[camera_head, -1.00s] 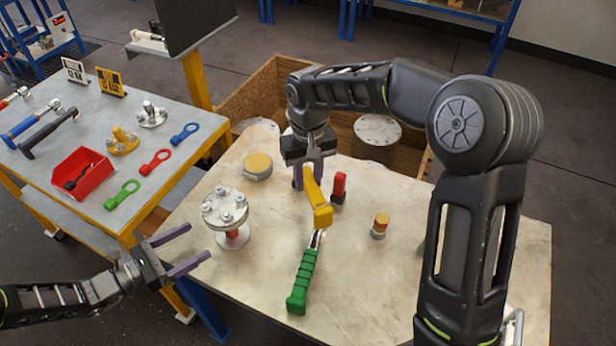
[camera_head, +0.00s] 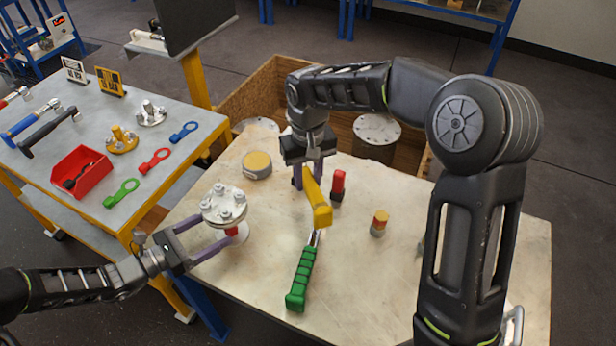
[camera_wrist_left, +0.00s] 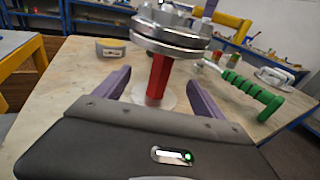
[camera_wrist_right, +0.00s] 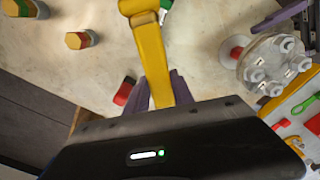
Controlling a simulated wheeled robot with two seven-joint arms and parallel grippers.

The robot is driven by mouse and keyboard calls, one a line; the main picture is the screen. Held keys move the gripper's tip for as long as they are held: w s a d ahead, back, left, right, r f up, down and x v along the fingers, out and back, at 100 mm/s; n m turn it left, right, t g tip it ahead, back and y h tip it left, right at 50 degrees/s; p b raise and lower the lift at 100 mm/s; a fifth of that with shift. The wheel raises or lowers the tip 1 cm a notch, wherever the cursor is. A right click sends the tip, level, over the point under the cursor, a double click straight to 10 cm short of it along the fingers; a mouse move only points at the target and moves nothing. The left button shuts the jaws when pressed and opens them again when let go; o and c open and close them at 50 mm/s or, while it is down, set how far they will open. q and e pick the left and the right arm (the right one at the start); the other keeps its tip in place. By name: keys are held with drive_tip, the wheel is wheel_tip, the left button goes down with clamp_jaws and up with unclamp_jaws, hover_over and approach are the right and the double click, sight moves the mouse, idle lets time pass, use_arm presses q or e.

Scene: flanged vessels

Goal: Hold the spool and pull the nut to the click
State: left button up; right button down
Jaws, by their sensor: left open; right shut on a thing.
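The spool is a grey metal double flange with bolts and nuts (camera_head: 224,204) on a red neck and a pale round foot. It stands upright on the bench, and its red neck (camera_wrist_left: 160,76) shows in the left wrist view. My left gripper (camera_head: 204,239) is open, its purple fingers reaching toward the neck from either side below the flange; contact is not clear. My right gripper (camera_head: 309,180) is shut on a yellow bar-like tool (camera_head: 318,204), also in the right wrist view (camera_wrist_right: 152,58). A green-handled tool (camera_head: 301,281) with a metal shank lies beside its lower end; whether they join is unclear.
On the bench (camera_head: 470,250) stand a red-topped piece (camera_head: 338,185), an orange-topped piece (camera_head: 379,223) and a yellow-topped round case (camera_head: 257,165). A side table (camera_head: 60,165) at left holds a red bin (camera_head: 81,172) and ring-ended tags. A wooden crate is behind.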

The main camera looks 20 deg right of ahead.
sight(228, 234)
use_arm(q)
drive_tip(key=b+x, duration=0.1)
drive_tip(key=x, duration=0.2)
drive_tip(key=shift+f, duration=0.1)
drive_tip(key=shift+w+d, duration=0.2)
drive_tip(key=shift+d, duration=0.25)
drive_tip(key=shift+c, duration=0.2)
clamp_jaws()
idle(0.4)
idle(0.8)
